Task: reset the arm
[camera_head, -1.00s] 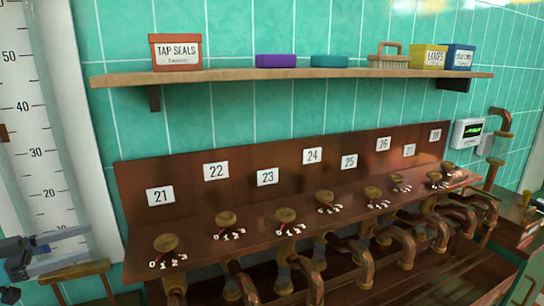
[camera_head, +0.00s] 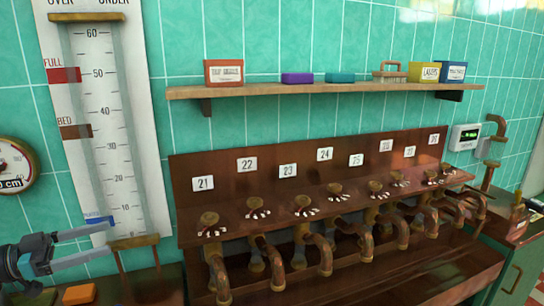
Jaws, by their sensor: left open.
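My left gripper (camera_head: 97,245) reaches in from the lower left in the head view. Its two grey fingers are spread apart with nothing between them. It is in front of the lower part of the tall gauge (camera_head: 113,130), which has a scale up to 60 and FULL and BED markers. I cannot tell whether it touches anything. My right gripper does not show.
A copper tap bench (camera_head: 230,180) with numbered knobs and curved pipes fills the middle and right. A wooden shelf (camera_head: 330,88) above holds a red box (camera_head: 224,73) and other small items. A round dial (camera_head: 15,165) is at the left. An orange block (camera_head: 79,294) lies at lower left.

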